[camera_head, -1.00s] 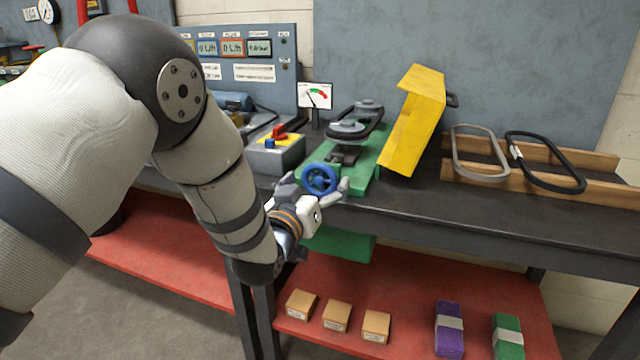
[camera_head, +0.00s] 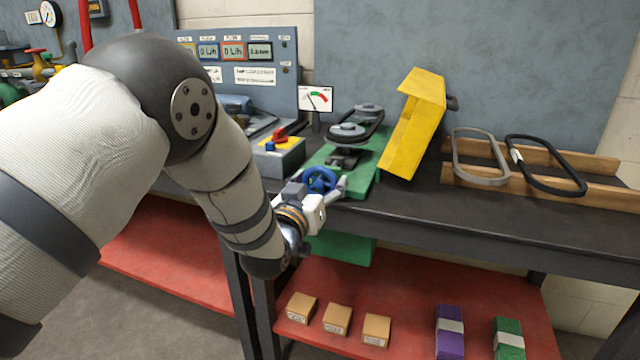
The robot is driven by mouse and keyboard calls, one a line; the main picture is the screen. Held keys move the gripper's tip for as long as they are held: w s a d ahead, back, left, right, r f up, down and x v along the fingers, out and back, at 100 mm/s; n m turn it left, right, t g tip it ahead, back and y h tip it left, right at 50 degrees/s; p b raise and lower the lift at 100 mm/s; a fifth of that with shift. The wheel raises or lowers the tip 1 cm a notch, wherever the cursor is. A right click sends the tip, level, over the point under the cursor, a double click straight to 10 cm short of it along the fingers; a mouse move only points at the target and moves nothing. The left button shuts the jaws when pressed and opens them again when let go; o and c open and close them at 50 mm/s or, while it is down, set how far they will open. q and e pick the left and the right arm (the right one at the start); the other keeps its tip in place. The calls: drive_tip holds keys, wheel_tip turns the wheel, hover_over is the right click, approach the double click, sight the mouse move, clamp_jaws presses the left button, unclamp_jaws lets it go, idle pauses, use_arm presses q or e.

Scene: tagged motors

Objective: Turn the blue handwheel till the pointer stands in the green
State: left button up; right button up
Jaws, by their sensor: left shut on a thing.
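The blue handwheel (camera_head: 321,179) is on the front end of the green motor base (camera_head: 362,185) at the table's edge. My left gripper (camera_head: 319,189) is at the wheel, fingers on either side of it, shut on it; they hide part of the lower rim. The gauge (camera_head: 316,97) stands behind on a post, with a white face and a green and a red band. Its thin dark pointer leans up and left, outside the green as far as I can tell. A black belt (camera_head: 372,123) runs around two grey pulleys on the base. My right gripper is out of view.
A yellow guard (camera_head: 414,122) stands tilted right of the base. A grey box (camera_head: 278,157) with a red switch is on the left. Two belt loops (camera_head: 480,157) lean on a wooden rack at right. Boxes (camera_head: 337,319) lie on the red lower shelf.

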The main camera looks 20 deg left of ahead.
use_arm(q)
drive_tip(key=m+p, duration=0.1)
drive_tip(key=m, duration=0.2)
drive_tip(key=shift+r, duration=0.15)
drive_tip(key=shift+m+p, duration=0.4)
drive_tip(key=shift+m, duration=0.8)
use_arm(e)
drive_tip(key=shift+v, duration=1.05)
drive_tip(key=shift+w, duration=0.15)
use_arm(q)
drive_tip(key=o, duration=1.2)
drive_tip(key=shift+c, duration=0.2)
drive_tip(key=shift+s, duration=0.1)
drive_tip(key=s, duration=1.1)
drive_tip(key=shift+s+a, duration=0.25)
drive_tip(key=shift+s, duration=0.15)
